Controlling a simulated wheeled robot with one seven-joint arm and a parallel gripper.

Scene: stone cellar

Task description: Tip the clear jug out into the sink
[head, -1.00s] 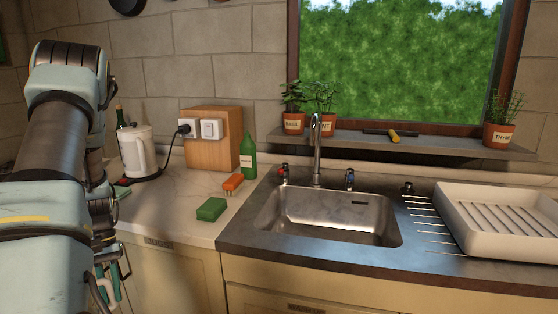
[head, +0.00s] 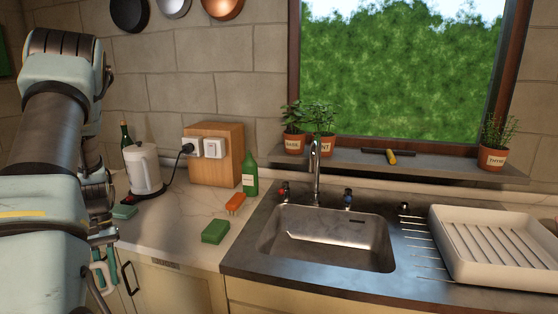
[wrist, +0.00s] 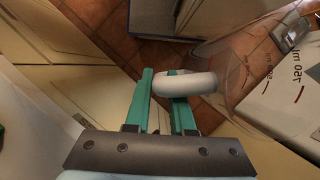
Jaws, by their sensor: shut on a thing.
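In the wrist view my gripper (wrist: 165,100) has its green fingers shut on the white handle (wrist: 187,84) of the clear jug (wrist: 240,62). The jug reaches to the right, see-through, with dark volume marks; its far part is cut off by the frame. I cannot tell its contents. In the head view my gripper (head: 104,262) is low at the left, beside the counter front and well left of the sink. A pale loop there seems to be the jug handle; the jug body is not clear. The metal sink (head: 330,242) is in the middle, its basin looking empty.
A tall tap (head: 315,165) stands behind the basin, with a white drying rack (head: 500,250) to the right. Left of the sink are a green sponge (head: 215,231), an orange brush (head: 235,203), a green bottle (head: 250,176) and a white kettle (head: 144,170).

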